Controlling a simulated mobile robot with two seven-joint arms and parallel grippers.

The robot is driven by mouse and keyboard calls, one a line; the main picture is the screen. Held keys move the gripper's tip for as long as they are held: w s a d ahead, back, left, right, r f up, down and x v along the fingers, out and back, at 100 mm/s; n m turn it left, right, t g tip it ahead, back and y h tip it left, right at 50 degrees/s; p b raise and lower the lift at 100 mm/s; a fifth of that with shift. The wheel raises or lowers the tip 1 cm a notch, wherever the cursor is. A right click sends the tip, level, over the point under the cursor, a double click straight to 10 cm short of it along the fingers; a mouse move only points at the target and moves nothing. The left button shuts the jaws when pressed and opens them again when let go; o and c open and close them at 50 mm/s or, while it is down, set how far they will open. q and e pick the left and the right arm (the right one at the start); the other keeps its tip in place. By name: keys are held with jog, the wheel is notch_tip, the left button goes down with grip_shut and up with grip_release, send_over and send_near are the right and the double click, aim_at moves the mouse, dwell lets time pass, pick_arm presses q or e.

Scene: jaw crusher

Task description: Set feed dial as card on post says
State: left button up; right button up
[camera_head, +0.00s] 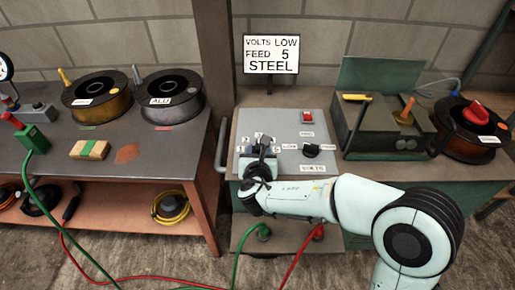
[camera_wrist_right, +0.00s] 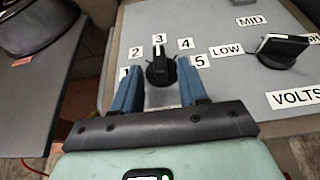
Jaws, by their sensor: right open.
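The card (camera_head: 271,54) on the post reads VOLTS LOW, FEED 5, STEEL. The black feed dial (camera_wrist_right: 160,66) sits in an arc of labels 1 to 5 on the grey panel (camera_head: 290,127); its upper end appears to point at 3. The label 5 (camera_wrist_right: 199,61) is at the arc's right end. My right gripper (camera_wrist_right: 159,82) is open, its two blue fingers on either side of the dial's near part; contact cannot be told. In the head view the right gripper (camera_head: 262,150) largely hides the dial. My left gripper is not in view.
The black volts dial (camera_head: 311,150) is right of the feed dial, with LOW beside it. A red switch (camera_head: 307,116) is higher on the panel. Wire spools (camera_head: 172,96) stand on the left bench. A green toolbox-like unit (camera_head: 385,128) stands at right.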

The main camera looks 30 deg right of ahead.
aim_at(258, 148)
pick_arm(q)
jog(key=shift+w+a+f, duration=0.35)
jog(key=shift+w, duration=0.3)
pick_arm(e)
jog(key=shift+x, duration=2.05)
grip_shut()
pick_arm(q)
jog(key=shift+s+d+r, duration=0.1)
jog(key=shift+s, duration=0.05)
